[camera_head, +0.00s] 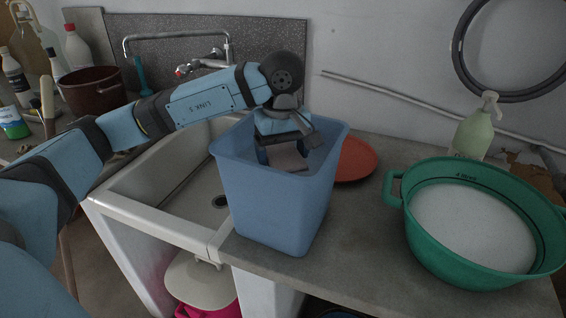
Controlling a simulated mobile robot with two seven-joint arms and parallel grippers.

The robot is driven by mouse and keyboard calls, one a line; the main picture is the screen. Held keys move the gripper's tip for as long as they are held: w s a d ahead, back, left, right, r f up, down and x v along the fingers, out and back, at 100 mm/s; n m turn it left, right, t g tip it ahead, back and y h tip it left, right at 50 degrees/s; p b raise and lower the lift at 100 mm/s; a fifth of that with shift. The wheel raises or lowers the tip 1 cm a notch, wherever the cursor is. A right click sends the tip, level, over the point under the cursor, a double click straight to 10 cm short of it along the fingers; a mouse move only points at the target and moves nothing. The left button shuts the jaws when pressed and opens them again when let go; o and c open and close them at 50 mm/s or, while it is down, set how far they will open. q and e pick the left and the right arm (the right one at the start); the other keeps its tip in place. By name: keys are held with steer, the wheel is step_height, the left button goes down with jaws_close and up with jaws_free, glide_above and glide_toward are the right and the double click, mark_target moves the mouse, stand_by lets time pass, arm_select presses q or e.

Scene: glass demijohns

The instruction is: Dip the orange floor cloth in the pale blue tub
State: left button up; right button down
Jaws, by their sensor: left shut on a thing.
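The pale blue tub (275,205) stands upright on the grey counter, beside the sink. My left gripper (286,158) points down inside the tub's mouth, below its rim. It is shut on a dull pinkish-brown piece of cloth (289,161), which I take to be the orange floor cloth; its colour looks muted in the shade. The tub's front wall hides the lower part of the cloth and the tub's bottom, so I cannot tell whether there is water or whether the cloth touches it. My right gripper is not in view.
An orange-red round dish (357,160) lies behind the tub's right side. A green basin (440,240) with whitish contents stands at the right, with a pale green spray bottle (474,128) behind it. The white sink (150,212) and its tap (200,66) are at the left.

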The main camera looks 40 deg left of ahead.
mark_target(283, 153)
arm_select(q)
steer(key=shift+r+p, duration=0.3)
steer(key=shift+r, duration=0.6)
steer(key=shift+r+p, duration=0.95)
steer(key=shift+r, duration=1.05)
steer(key=shift+r+p, duration=0.65)
steer(key=shift+r, duration=0.7)
step_height(283, 153, up, 3)
steer(key=shift+r+p, duration=0.1)
steer(key=shift+p, duration=0.65)
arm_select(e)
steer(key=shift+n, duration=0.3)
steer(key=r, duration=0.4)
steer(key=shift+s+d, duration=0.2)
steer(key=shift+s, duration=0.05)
